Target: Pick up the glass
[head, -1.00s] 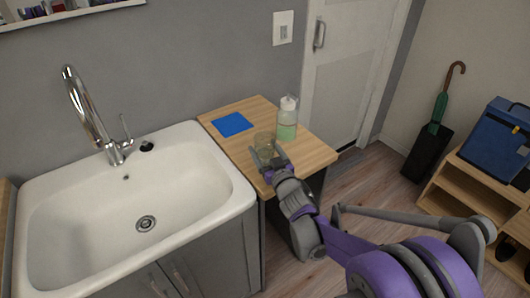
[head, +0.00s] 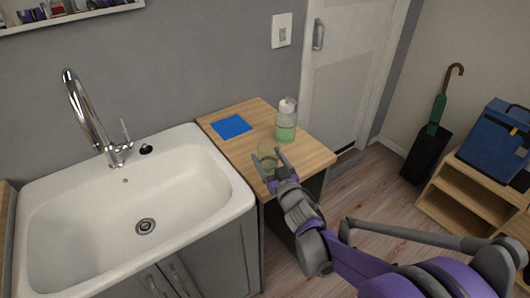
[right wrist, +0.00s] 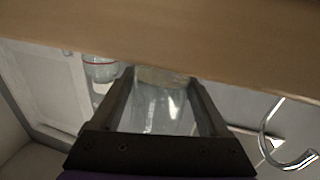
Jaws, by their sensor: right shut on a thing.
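The clear glass (head: 267,153) is at the near part of the small wooden counter (head: 308,157), left of and in front of the soap bottle. My right gripper (head: 270,165) is shut on it, with one finger on each side. In the right wrist view the see-through glass (right wrist: 160,108) sits between the two dark fingers (right wrist: 165,105), its end close to the wooden surface. I cannot tell whether it touches the counter. My left gripper is in neither view.
The green soap bottle (head: 286,124) stands just behind the glass. A blue square (head: 231,126) lies flat at the counter's back left. The white sink (head: 95,210) with a chrome faucet (head: 88,115) adjoins on the left. A door (head: 350,75) is behind.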

